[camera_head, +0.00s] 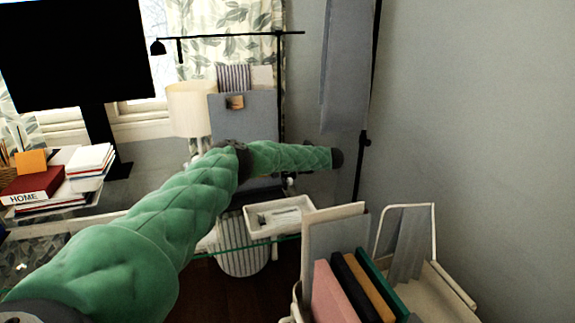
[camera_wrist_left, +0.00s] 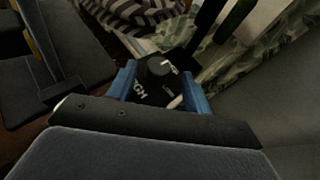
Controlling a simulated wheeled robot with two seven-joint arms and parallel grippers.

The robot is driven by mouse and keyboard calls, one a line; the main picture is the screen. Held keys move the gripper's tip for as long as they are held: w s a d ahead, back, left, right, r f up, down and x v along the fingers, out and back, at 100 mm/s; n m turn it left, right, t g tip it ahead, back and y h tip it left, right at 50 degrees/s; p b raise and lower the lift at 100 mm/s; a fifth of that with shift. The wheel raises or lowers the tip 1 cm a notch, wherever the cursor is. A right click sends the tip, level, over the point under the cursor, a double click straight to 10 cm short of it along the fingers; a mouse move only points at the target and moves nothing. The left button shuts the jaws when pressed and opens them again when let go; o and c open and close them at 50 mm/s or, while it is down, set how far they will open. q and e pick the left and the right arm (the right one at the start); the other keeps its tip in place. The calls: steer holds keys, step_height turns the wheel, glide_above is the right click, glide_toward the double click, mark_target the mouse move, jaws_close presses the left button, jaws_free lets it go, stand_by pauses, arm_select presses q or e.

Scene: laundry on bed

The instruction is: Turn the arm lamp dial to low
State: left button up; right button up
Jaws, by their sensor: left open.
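In the left wrist view my left gripper (camera_wrist_left: 158,86) is open, with its two blue fingers on either side of a black dial box. The round black dial (camera_wrist_left: 160,66) sits between and slightly beyond the fingertips; I cannot tell whether they touch it. Lettering ending in "GH" (camera_wrist_left: 139,92) shows on the box near the left finger, with smaller pale marks near the right. In the head view the black arm lamp (camera_head: 230,37) has a long horizontal bar and upright pole. My green-sleeved left arm reaches toward its lower part; gripper and dial are not discernible there.
A cream lampshade (camera_head: 190,108) and grey chair back (camera_head: 243,130) stand behind my arm. A white tray (camera_head: 278,218) lies on a glass shelf. Folders (camera_head: 350,285) stand at the lower right. A black monitor (camera_head: 75,52) is at the left. Grey wall fills the right.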

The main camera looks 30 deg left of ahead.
arm_select(q)
steer(key=shift+s+a, duration=0.15)
steer(key=shift+a, duration=0.65)
steer(key=shift+a+f, duration=0.1)
steer(key=shift+f, duration=0.15)
arm_select(e)
steer(key=shift+s+d+r, duration=0.2)
steer(key=shift+d, duration=0.2)
